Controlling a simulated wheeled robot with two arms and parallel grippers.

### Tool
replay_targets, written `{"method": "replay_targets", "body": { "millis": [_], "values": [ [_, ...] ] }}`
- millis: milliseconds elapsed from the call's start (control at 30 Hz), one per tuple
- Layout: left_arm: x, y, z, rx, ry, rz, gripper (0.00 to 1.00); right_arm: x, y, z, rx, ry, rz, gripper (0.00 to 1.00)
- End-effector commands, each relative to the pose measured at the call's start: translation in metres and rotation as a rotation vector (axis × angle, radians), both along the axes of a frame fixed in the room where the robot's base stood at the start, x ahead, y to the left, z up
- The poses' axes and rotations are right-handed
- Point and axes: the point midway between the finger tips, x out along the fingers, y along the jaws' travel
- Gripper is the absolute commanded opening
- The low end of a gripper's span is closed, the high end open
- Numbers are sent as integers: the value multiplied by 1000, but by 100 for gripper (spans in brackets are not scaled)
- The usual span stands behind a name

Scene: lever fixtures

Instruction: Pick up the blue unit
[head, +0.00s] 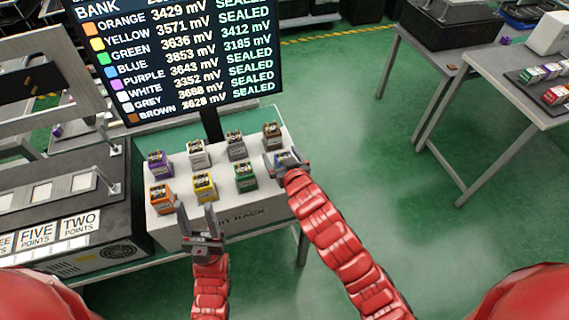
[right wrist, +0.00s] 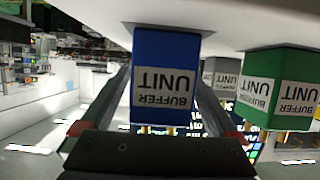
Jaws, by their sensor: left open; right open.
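The blue unit (head: 284,158) stands at the right front of the white rack (head: 270,215) in the head view, partly hidden by my right gripper (head: 288,168). In the right wrist view the blue unit (right wrist: 166,80) has a white label reading BUFFER UNIT. My right gripper (right wrist: 152,130) is open, with one finger on each side of the blue unit; I cannot tell whether they touch it. My left gripper (head: 203,226) is open and empty, at the front edge of the rack near the orange unit (head: 160,198).
The green unit (head: 245,178) stands just left of the blue one; it is close beside it in the right wrist view (right wrist: 280,85). Yellow (head: 204,187), purple, white, grey and brown (head: 271,135) units share the rack. A display screen (head: 180,50) stands behind.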

Motion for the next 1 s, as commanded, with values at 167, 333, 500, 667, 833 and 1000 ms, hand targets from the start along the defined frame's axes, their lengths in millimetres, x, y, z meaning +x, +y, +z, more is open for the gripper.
{"method": "replay_targets", "body": {
  "millis": [167,333,500,667,833,1000],
  "values": [
    [0,0,0,0,0,0,50,0,0,0,0,0,0,81],
    [0,0,0,0,0,0,50,0,0,0,0,0,0,50],
    [0,0,0,0,0,0,50,0,0,0,0,0,0,19],
    [0,0,0,0,0,0,50,0,0,0,0,-1,0,0],
    [0,0,0,0,0,0,50,0,0,0,0,-1,0,0],
    [0,0,-3,0,0,0,50,0,0,8,3,-4,-1,0]
  ]
}}
